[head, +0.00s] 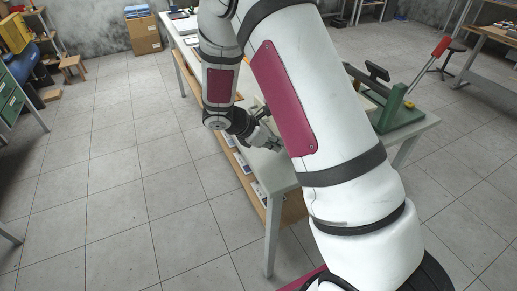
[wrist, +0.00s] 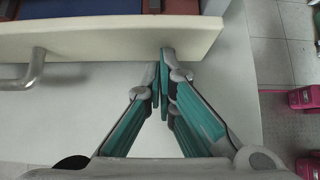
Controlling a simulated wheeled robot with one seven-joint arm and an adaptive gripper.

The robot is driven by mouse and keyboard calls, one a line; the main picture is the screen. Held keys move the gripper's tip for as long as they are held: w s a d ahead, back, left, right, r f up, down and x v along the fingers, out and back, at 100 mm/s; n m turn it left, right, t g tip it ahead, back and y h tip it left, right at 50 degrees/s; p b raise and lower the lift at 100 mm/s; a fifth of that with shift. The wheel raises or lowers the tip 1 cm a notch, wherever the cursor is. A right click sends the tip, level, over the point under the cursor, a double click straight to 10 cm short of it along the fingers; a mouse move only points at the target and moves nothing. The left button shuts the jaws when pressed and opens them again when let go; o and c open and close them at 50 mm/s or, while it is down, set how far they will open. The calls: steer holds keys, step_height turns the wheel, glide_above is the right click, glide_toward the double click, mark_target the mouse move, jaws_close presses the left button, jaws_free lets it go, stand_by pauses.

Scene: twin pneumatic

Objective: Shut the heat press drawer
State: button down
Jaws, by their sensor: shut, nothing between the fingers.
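In the wrist view, a cream drawer front (wrist: 115,42) with a metal bar handle (wrist: 33,70) on its left crosses the top of the picture. A dark blue surface and brown parts show behind it. My gripper (wrist: 163,58) is shut and empty, its fingertips at the lower edge of the drawer front, right of the handle. I cannot tell whether they touch it. In the head view, my gripper (head: 276,145) is low over the white table's near side. My arm covers much of the table, and I cannot make out the drawer or the heat press there.
The white table (head: 272,175) has a wooden lower shelf (head: 292,209). A green machine (head: 400,116) with a red-handled lever (head: 441,47) stands on its right part. Pink-red objects (wrist: 305,97) are at the wrist view's right. The tiled floor left of the table is clear.

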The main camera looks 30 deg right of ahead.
steer(key=shift+d, duration=2.2)
steer(key=shift+a, duration=0.3)
steer(key=a, duration=0.2)
steer(key=a+r, duration=0.1)
steer(key=a, duration=0.2)
steer(key=shift+w, duration=0.1)
steer(key=v, duration=0.8)
steer(key=shift+r+b, duration=0.2)
steer(key=shift+b, duration=0.25)
steer(key=shift+a, duration=0.1)
